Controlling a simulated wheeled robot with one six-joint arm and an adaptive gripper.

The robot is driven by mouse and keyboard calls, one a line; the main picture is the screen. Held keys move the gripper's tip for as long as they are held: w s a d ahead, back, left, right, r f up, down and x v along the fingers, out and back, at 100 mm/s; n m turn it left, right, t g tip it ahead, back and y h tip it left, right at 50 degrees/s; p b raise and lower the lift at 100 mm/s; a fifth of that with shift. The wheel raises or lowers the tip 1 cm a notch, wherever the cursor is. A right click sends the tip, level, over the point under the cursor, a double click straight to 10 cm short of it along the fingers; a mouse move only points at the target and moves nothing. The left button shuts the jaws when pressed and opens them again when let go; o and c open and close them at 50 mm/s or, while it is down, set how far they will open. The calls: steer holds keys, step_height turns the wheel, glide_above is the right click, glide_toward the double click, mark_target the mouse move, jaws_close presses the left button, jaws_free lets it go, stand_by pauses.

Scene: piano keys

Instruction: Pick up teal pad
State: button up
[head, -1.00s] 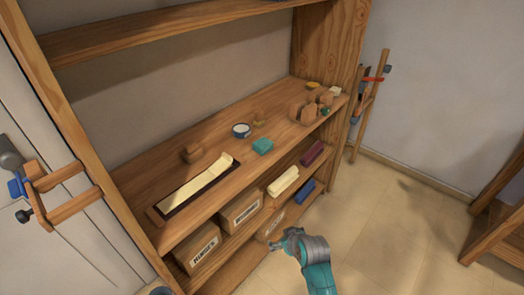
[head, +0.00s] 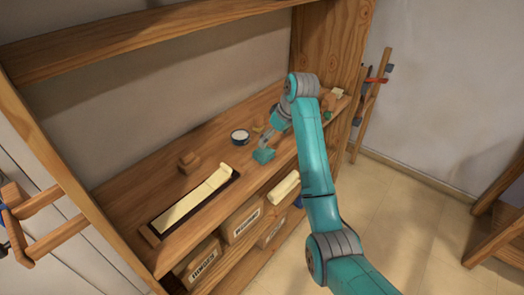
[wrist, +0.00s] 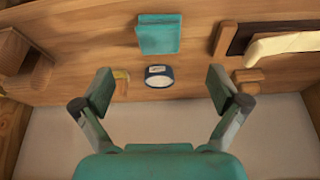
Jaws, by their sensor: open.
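The teal pad (head: 263,155) is a small block on the wooden shelf, right of the piano-key tray. It also shows in the wrist view (wrist: 158,35), at the top middle. My gripper (head: 267,143) is just above and behind the pad in the head view.
A round blue-and-white tin (head: 240,137) stands left of the pad. A tray with cream keys (head: 195,200) lies at the front left, with a small wooden block (head: 188,161) behind it. The shelf board (head: 140,185) is bare at the left. Labelled boxes (head: 241,219) sit below.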

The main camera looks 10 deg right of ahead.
mark_target(264, 151)
steer(key=shift+w+x, duration=0.1)
steer(key=shift+x, duration=2.5)
steer(key=shift+w+x, duration=0.15)
steer(key=shift+x, duration=2.45)
steer(key=shift+a+r, duration=0.1)
steer(key=shift+r, duration=0.05)
steer(key=c, duration=1.1)
